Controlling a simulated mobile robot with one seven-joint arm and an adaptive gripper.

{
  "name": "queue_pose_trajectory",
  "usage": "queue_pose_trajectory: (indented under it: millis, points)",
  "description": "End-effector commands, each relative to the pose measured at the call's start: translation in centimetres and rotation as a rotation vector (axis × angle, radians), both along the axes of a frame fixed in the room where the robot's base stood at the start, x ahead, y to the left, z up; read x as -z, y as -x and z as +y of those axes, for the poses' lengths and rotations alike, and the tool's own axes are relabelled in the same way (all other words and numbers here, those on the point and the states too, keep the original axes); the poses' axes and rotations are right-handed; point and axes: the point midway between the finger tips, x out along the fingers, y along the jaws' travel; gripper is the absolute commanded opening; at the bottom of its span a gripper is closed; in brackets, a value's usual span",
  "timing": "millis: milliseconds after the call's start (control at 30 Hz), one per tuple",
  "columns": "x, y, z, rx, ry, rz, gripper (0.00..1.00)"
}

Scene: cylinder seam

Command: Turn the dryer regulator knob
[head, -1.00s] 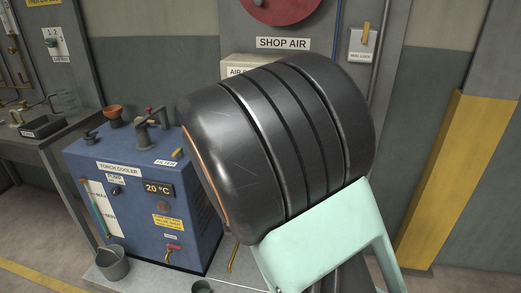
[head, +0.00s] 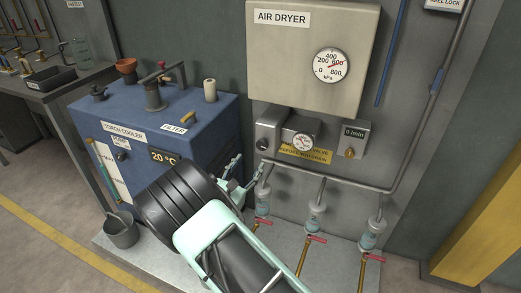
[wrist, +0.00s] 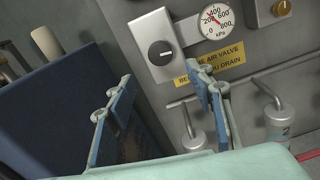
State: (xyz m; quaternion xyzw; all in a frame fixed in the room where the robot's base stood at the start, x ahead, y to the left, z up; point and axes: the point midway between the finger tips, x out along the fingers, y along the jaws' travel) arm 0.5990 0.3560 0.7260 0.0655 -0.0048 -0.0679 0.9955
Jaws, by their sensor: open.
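The dryer regulator knob (wrist: 160,53) is a round dark knob with a white pointer line on a grey box, ahead of my gripper in the wrist view. In the head view the knob (head: 263,143) sits low on the wall under the AIR DRYER box (head: 280,40), left of a small gauge (head: 302,141). My gripper (wrist: 165,84) is open and empty, its two blue-padded fingers apart below the knob in the wrist view. In the head view my gripper (head: 240,172) is just below and left of the knob. I see no contact.
A blue torch cooler (head: 150,120) stands to the left, with a bucket (head: 121,230) before it. A pipe (head: 330,180) with several drain bowls and red-handled valves runs below the regulator. A yellow sign (wrist: 215,62) lies under the gauge.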

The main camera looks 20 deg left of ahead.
Motion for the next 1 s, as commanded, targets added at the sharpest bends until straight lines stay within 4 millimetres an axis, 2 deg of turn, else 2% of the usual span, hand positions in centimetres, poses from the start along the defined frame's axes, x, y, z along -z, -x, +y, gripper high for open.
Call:
queue_pose_trajectory:
  millis: [300, 500, 867, 1000]
  points:
    - [0.1, -6.1, -1.0, 0.004, -0.003, -0.001, 0.48]
    - [0.0, -8.5, -1.3, 0.003, -0.002, -0.001, 0.48]
    - [-0.1, -9.2, -1.4, 0.003, -0.002, 0.0, 0.48]
    - [-0.1, -9.2, -1.4, 0.003, -0.002, 0.0, 0.36]
